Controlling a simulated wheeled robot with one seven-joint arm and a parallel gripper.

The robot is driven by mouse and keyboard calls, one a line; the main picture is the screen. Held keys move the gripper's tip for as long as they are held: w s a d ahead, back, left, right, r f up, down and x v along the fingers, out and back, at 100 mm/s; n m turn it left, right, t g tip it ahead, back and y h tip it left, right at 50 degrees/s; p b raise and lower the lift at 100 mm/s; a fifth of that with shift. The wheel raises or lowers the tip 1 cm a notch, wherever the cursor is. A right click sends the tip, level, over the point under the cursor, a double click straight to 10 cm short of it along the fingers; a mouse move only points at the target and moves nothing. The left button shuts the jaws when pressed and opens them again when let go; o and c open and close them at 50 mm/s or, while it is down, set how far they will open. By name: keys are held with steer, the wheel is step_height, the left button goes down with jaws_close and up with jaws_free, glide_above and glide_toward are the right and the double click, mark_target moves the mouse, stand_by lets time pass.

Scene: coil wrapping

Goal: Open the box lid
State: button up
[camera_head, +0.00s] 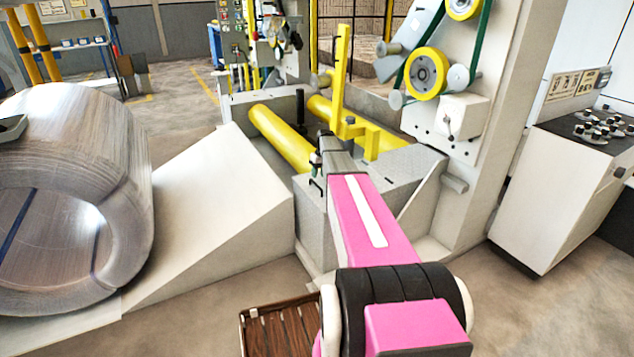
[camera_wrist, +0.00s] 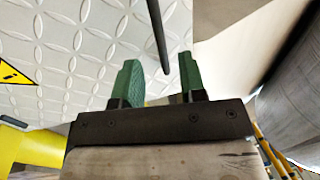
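A grey metal box (camera_head: 312,222) stands at the foot of the yellow rollers in the head view. Its top (camera_head: 412,166) is partly covered by my arm. In the wrist view a pale diamond-pattern metal plate (camera_wrist: 70,50) fills the upper left; it looks like part of this box. My gripper (camera_wrist: 160,80) has two green fingers set apart. A thin dark bar (camera_wrist: 158,35) reaches down between them, with gaps visible on both sides; it may be a handle.
A large wrapped coil (camera_head: 75,190) lies at left beside a pale ramp (camera_head: 215,205). Yellow rollers (camera_head: 282,137) and an upright yellow bar (camera_head: 341,75) stand just behind the box. A machine column (camera_head: 500,130) and a control console (camera_head: 560,185) are at right.

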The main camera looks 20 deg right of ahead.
steer(key=shift+s+a+f, duration=0.1)
steer(key=shift+a+f, duration=0.15)
steer(key=shift+f, duration=0.8)
steer(key=shift+a+f, duration=0.2)
steer(key=shift+f, duration=0.85)
jaws_close()
